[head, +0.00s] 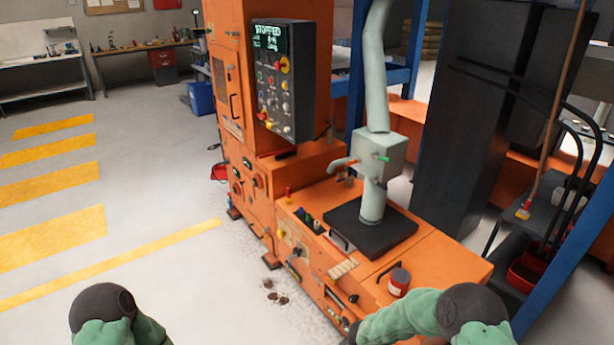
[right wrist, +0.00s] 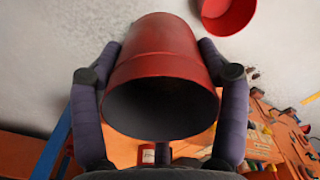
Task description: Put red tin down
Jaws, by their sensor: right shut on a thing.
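In the right wrist view, a red tin (right wrist: 165,60) lies between the two dark purple fingers of my right gripper (right wrist: 160,85). The fingers press on its sides and are shut on it. Its open, dark mouth faces the camera, and the inside looks empty.
A control panel (head: 283,78) reads STOPPED. Dark spots lie on the floor beside it. A red vessel (right wrist: 228,12) shows in the right wrist view.

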